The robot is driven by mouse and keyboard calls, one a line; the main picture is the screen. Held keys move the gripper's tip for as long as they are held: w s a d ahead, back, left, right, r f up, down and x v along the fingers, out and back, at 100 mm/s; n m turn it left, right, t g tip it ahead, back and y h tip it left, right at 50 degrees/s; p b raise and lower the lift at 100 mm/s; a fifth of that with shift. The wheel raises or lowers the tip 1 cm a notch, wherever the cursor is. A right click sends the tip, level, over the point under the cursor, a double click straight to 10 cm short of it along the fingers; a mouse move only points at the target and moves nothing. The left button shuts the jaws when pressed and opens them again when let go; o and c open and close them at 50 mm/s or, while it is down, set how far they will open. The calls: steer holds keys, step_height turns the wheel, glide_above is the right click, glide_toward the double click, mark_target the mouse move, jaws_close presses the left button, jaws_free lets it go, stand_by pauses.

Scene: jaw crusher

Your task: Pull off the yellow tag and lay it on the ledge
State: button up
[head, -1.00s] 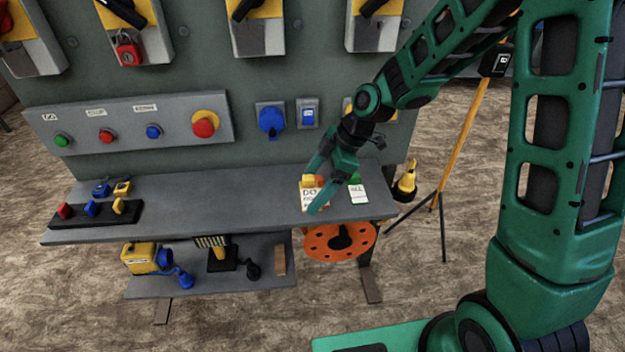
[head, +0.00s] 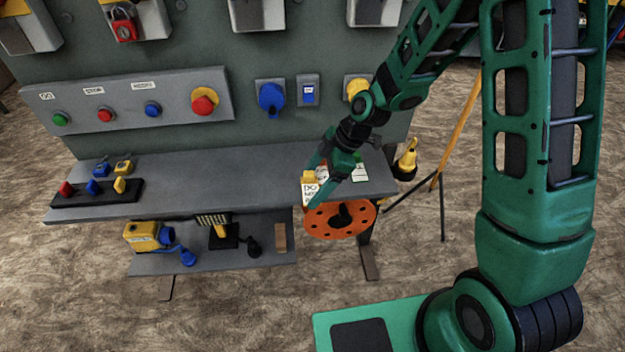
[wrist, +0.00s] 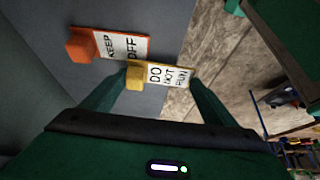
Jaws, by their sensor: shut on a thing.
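The yellow tag (head: 309,189), a yellow block with a white card reading "DO NOT RUN", is between the fingers of my gripper (head: 312,192). In the wrist view the yellow tag (wrist: 166,75) sits between the two fingertips of my gripper (wrist: 160,84), which is shut on it. The yellow block is over the ledge's front edge and the card reaches out past it. The grey ledge (head: 240,185) runs along the panel. I cannot tell whether the tag touches the ledge.
An orange "KEEP OFF" tag (wrist: 118,46) lies on the ledge beside the yellow one. A white card with green (head: 360,171) is to the right. Below are an orange disc (head: 325,225) and a lower shelf (head: 205,262). The ledge's middle is clear.

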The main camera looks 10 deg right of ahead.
steer(key=shift+f, duration=0.25)
stand_by(0.3)
steer(key=o, duration=1)
steer(key=shift+o, duration=0.2)
steer(key=v, duration=1)
steer(key=shift+d+r, duration=0.3)
